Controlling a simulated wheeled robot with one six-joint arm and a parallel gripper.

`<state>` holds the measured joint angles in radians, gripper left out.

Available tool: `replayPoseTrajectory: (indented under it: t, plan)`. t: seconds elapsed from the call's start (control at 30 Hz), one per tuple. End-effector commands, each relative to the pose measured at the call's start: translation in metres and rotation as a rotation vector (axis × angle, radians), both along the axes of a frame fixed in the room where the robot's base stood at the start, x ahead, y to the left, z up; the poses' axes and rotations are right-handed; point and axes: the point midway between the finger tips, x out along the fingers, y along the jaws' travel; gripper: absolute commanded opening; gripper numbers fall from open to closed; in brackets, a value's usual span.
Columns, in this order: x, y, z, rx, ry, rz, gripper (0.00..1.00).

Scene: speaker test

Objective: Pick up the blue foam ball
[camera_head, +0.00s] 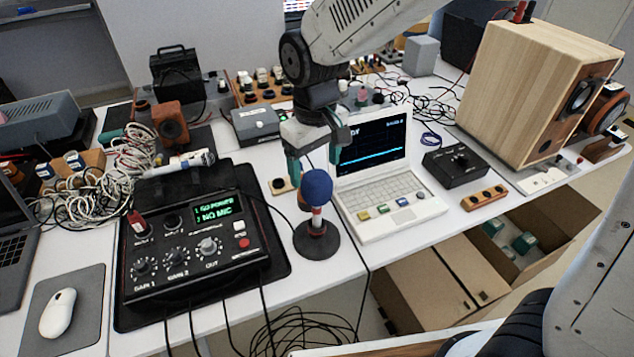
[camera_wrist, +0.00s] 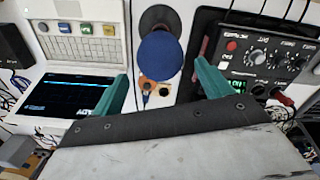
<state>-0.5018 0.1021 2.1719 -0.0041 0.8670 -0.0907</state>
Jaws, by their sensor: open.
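The blue foam ball (camera_head: 317,186) sits on top of a short stand with a red and white stem and a round dark base (camera_head: 316,241), between the black mixer box and the white laptop. In the wrist view the ball (camera_wrist: 159,56) shows ahead of the fingers, near the middle, with part of the base (camera_wrist: 159,17) behind it. My gripper (camera_head: 315,165) is open, with green fingers, above and behind the ball in the head view. In the wrist view its fingertips (camera_wrist: 160,73) stand apart on either side of the ball's lower edge. No contact shows.
The black mixer (camera_head: 193,245) lies left of the stand on a dark mat. The white laptop (camera_head: 388,188) stands open close on the right. A small wooden jack block (camera_head: 283,185) lies behind the ball. Cables run around the base. A wooden speaker (camera_head: 519,85) stands far right.

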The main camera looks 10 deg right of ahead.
Motion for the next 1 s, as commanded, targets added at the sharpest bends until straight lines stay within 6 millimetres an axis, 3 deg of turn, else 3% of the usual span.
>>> replayPoseTrajectory:
  t: [0.33, 0.63, 0.8, 1.0]
  plan:
    - [-0.009, -0.005, -0.046, -0.001, 0.002, -0.001, 0.78]
    - [-0.009, -0.005, -0.05, 0.0, 0.0, -0.001, 0.78]
    - [-0.009, -0.004, -0.05, 0.0, 0.0, -0.001, 0.33]
    - [-0.009, -0.004, -0.05, 0.0, 0.0, -0.001, 0.32]
